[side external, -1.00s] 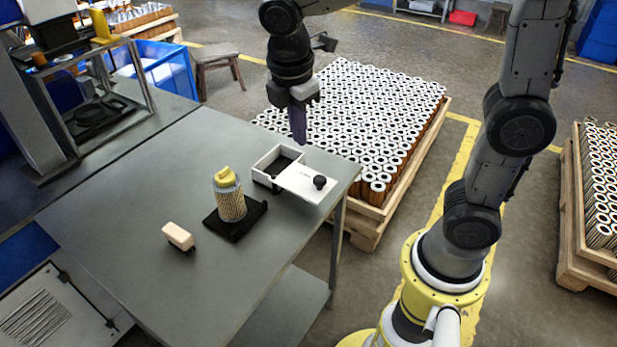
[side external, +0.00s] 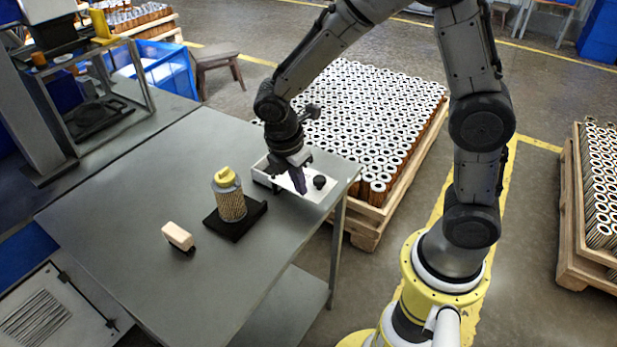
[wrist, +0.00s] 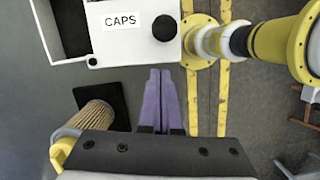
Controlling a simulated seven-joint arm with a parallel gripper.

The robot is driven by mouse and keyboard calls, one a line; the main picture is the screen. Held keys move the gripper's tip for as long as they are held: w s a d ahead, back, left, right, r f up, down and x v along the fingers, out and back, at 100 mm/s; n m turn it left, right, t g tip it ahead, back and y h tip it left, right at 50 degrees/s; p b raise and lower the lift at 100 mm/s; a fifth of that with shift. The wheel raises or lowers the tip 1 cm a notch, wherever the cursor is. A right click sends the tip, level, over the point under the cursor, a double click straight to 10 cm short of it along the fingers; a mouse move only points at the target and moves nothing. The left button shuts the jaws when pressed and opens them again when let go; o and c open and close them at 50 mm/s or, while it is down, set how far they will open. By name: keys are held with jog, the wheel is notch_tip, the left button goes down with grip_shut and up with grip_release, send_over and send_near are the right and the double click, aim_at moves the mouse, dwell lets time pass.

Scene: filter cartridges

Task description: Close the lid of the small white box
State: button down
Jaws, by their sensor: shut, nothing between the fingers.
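The small white box (side external: 259,175) stands near the far right edge of the grey table and is partly open. Its white lid (side external: 313,196), with a black knob (side external: 320,182), sticks out to the right. In the wrist view the lid (wrist: 115,45) is marked CAPS, its knob (wrist: 165,28) is at its right end, and the dark open interior (wrist: 68,25) shows at left. My gripper (side external: 300,187) points down, shut and empty, in front of the lid and left of the knob. In the wrist view its purple fingertips (wrist: 160,72) lie just below the lid's edge; contact is unclear.
A filter cartridge with a yellow cap (side external: 230,200) stands on a black base (side external: 250,218) to the left of the box. A pale block (side external: 178,237) lies further left. A pallet of many cartridges (side external: 375,120) stands beyond the table. The table's front left is clear.

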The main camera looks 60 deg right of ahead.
aim_at(314, 191)
jog(key=shift+s+d+f, duration=0.1)
jog(key=shift+s+d, duration=0.05)
jog(key=shift+d, duration=0.5)
jog(key=shift+s+d+f, duration=0.1)
jog(key=shift+d, duration=0.55)
jog(key=shift+d, duration=0.15)
jog(key=shift+d+n, duration=0.2)
jog(key=shift+n, duration=0.2)
